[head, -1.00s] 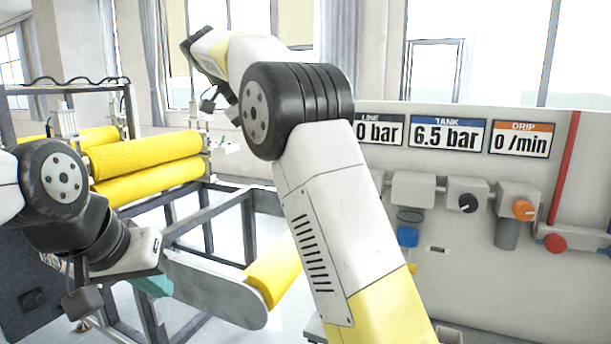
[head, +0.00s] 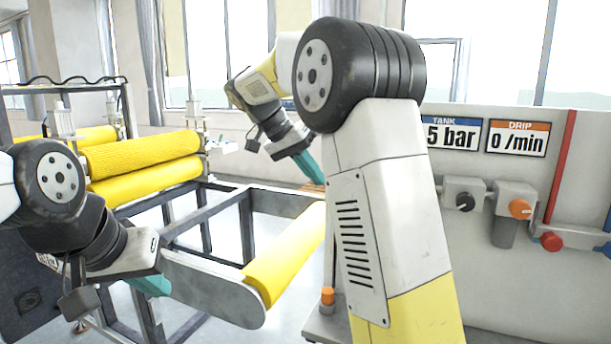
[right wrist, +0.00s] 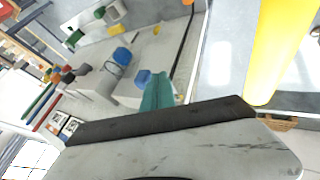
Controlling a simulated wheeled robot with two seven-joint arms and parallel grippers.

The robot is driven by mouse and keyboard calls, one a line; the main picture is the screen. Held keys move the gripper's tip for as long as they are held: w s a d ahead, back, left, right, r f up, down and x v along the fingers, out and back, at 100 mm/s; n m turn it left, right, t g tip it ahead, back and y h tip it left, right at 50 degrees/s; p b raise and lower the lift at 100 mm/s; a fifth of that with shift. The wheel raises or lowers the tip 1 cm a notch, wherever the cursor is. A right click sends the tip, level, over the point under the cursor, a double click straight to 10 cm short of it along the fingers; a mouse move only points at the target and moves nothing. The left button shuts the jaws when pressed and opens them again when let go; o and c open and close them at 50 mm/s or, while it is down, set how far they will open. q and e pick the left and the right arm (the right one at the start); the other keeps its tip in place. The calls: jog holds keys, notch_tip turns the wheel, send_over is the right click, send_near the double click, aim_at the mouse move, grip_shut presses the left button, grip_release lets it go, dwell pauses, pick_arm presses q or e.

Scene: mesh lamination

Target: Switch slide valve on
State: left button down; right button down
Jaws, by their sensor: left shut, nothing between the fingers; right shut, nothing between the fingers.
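The pneumatic panel (head: 500,260) stands at the right in the head view. It bears a box with a black knob (head: 465,202), an orange knob (head: 520,208) and a red knob (head: 553,241). I cannot tell which fitting is the slide valve; my right arm hides the panel's left part. Two blue parts (right wrist: 122,56) (right wrist: 143,77) show by the panel in the right wrist view. My right gripper (head: 310,166) is shut and empty, left of the panel. Its teal fingers (right wrist: 158,92) show in the wrist view. My left gripper (head: 152,286) is shut and empty at lower left.
Yellow rollers (head: 140,155) sit in a grey frame at the left. Another yellow roller (head: 290,255) lies lower in the middle. The TANK sign is partly hidden; the DRIP sign (head: 517,138) reads 0 /min. A small orange-topped part (head: 327,297) stands below my right arm.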

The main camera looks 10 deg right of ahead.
jog(key=shift+s+d, duration=0.15)
jog(key=shift+d, duration=0.1)
jog(key=s+d, duration=0.3)
jog(key=d, duration=0.2)
jog(key=shift+s+d, duration=0.25)
jog(key=shift+s, duration=0.1)
